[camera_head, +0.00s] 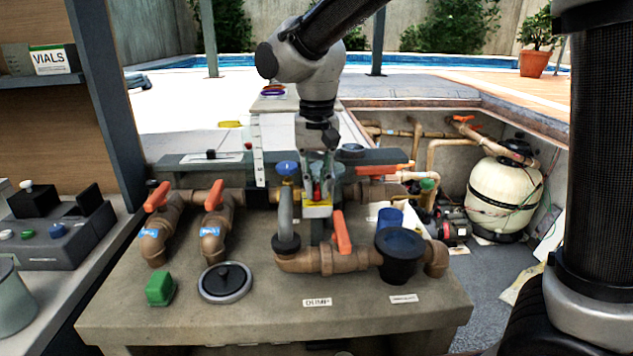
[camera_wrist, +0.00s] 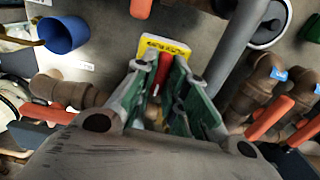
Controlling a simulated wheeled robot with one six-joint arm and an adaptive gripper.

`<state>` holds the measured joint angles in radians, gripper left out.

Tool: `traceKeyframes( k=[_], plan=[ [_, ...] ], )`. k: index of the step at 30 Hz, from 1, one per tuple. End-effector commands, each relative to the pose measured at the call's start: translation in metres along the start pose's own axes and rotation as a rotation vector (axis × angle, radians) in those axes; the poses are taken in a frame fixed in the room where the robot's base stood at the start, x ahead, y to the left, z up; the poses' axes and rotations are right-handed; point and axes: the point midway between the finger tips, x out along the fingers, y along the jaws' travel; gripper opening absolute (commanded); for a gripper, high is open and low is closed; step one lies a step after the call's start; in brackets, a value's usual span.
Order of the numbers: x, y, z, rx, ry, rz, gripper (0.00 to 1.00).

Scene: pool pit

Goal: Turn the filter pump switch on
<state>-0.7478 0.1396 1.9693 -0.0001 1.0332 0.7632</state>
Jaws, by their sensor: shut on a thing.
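My gripper (camera_head: 318,180) points down over the middle of the grey bench. It also shows in the wrist view (camera_wrist: 160,85), with a green-padded finger on each side of a small red lever (camera_wrist: 164,68). The gripper is shut on this lever, which looks like the filter pump switch. A yellow-edged plate (camera_wrist: 152,44) with dark lettering, too small to read surely, sits just beyond the fingertips. In the head view the yellow plate (camera_head: 318,211) shows right below the fingers. The fingers hide part of the lever, and I cannot tell its on or off position.
Brown pipes (camera_head: 325,260) with an orange-handled valve (camera_head: 341,232) stand close in front. Two more orange valve handles (camera_head: 157,196) are at the left. The bench front (camera_head: 250,318) is mostly clear.

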Motion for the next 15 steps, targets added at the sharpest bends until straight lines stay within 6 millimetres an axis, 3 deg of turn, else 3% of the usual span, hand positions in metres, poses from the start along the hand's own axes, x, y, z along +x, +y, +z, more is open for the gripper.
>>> traceKeyframes(
  k=[1,4,15],
  plan=[
    [-0.001,-0.0003,-0.0008,0.001,0.003,-0.002,0.18],
    [-0.0008,-0.0002,-0.0007,0.001,0.002,-0.002,0.36],
    [-0.0044,-0.0003,-0.0005,0.0,0.002,-0.001,0.36]
  ],
)
